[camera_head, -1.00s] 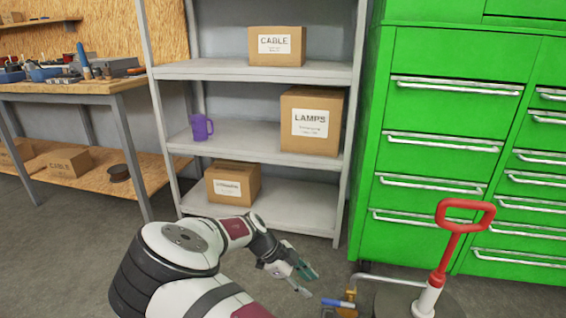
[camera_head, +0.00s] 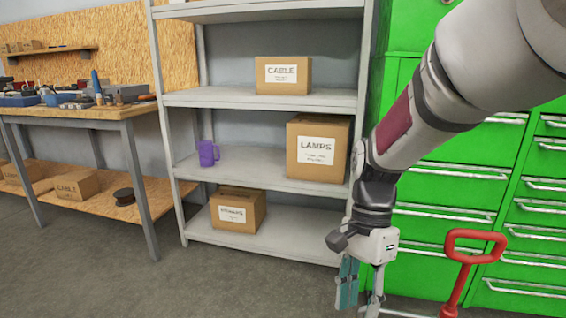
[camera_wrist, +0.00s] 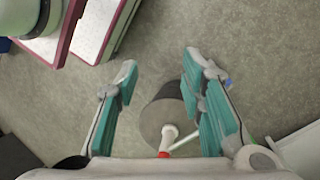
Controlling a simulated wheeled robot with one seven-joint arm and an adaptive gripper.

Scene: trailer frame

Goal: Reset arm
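My gripper (camera_head: 359,298) hangs down at the end of my arm, in front of the shelf's right post and the green cabinet. In the wrist view my gripper (camera_wrist: 160,66) has its two teal-padded fingers spread well apart. Nothing is held between them, and the floor shows through the gap. My arm comes in from the upper right of the head view and bends downward at the wrist. The lowest part of the fingers is near the bottom edge of the head view.
A grey shelf (camera_head: 270,100) holds a CABLE box (camera_head: 284,76), a LAMPS box (camera_head: 318,148), a purple mug (camera_head: 208,153) and a lower box (camera_head: 238,210). A green drawer cabinet (camera_head: 440,185) and red handle (camera_head: 470,240) are right. A workbench (camera_head: 75,112) is left.

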